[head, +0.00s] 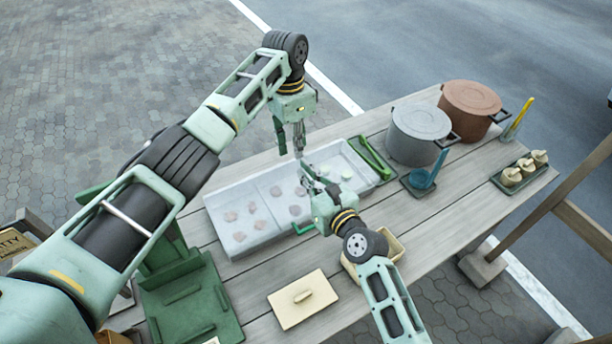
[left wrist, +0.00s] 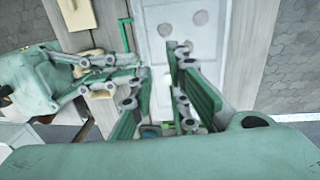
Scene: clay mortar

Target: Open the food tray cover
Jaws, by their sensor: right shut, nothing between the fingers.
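The food tray (head: 238,243) is a long pale tray with several round pinkish pieces, lying across the table; part of it shows in the left wrist view (left wrist: 173,45). A clear cover (head: 262,208) seems to lie over it, with a green handle (head: 303,229) on the near long side. The handle also shows in the left wrist view (left wrist: 125,35). My left gripper (head: 291,145) is open and empty, pointing down above the tray's far side. My right gripper (head: 306,174) is shut and empty over the tray's right part, hiding some of it. Whether it touches the cover is unclear.
Green tongs (head: 371,157) lie right of the tray. A grey pot (head: 420,135) and a brown pot (head: 470,103) stand farther right. A cream lid (head: 303,297) and an open cream container (head: 394,247) sit near the front edge. A green board (head: 195,305) is front left.

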